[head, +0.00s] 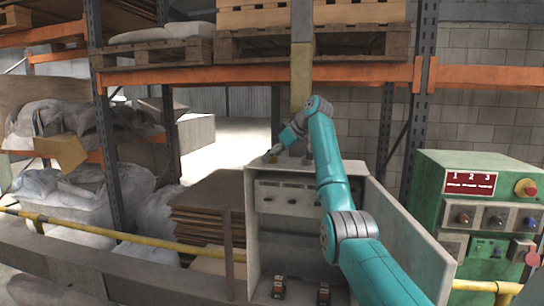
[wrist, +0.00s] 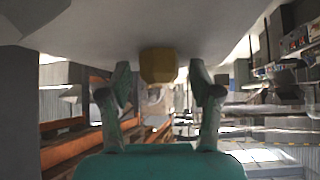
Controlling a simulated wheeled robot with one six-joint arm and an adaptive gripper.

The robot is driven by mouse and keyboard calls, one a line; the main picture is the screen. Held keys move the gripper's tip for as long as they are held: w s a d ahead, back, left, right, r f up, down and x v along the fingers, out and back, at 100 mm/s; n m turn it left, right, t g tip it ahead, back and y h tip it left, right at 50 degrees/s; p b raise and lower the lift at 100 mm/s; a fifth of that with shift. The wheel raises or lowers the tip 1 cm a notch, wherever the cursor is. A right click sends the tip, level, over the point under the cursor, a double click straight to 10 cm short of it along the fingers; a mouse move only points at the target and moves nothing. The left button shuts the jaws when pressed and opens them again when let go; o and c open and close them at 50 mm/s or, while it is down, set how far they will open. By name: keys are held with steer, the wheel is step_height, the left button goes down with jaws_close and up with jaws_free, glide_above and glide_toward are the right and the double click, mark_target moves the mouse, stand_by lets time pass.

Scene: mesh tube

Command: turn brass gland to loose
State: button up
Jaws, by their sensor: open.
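The brass gland (wrist: 158,65) is a stubby faceted yellow-brown fitting on a pale grey surface, seen in the wrist view. My gripper (wrist: 160,87) is open, with one finger on each side of the gland. There is a gap between each finger and the gland, and I cannot tell how deep the gland sits between them. In the head view my gripper (head: 271,156) is small and sits at the top of the open grey cabinet (head: 252,230). The gland is too small there to make out clearly.
The cabinet holds a row of dark knobs and two small devices (head: 278,287) at its bottom; its door (head: 393,225) stands open to the right. A green control box (head: 480,205) is further right. A yellow rail (head: 130,236) crosses at the left. Shelving stands behind.

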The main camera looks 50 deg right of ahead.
steer(key=v, duration=1.2)
steer(key=shift+f, duration=0.1)
